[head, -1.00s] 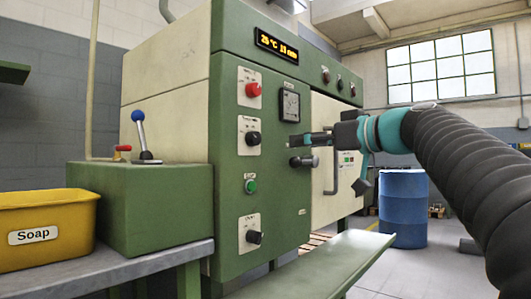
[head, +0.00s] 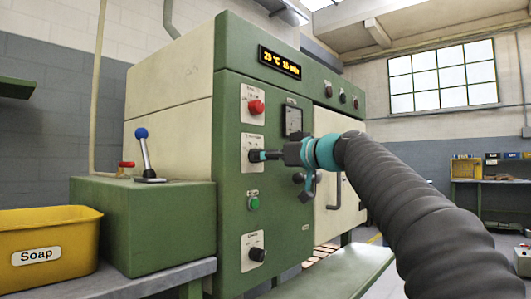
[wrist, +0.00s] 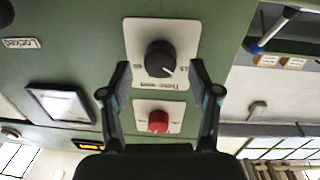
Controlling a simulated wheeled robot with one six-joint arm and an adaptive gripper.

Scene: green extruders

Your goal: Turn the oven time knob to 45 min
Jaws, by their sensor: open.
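The black time knob (wrist: 160,57) sits on a white plate on the green oven panel. In the wrist view its plate appears upside down, and a small pale mark shows at the knob's lower right edge. My gripper (wrist: 160,70) is open, with one finger to each side of the knob; I cannot tell whether they touch it. In the head view my gripper (head: 266,155) is level with the knob and partly covers it. The oven display (head: 279,62) reads 25 °C and 15 min.
A red knob (head: 256,107) is above the time knob, a green button (head: 253,203) and another black knob (head: 257,254) below. A dark square gauge (head: 293,121) is to the right. A green bench (head: 335,275) stands in front.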

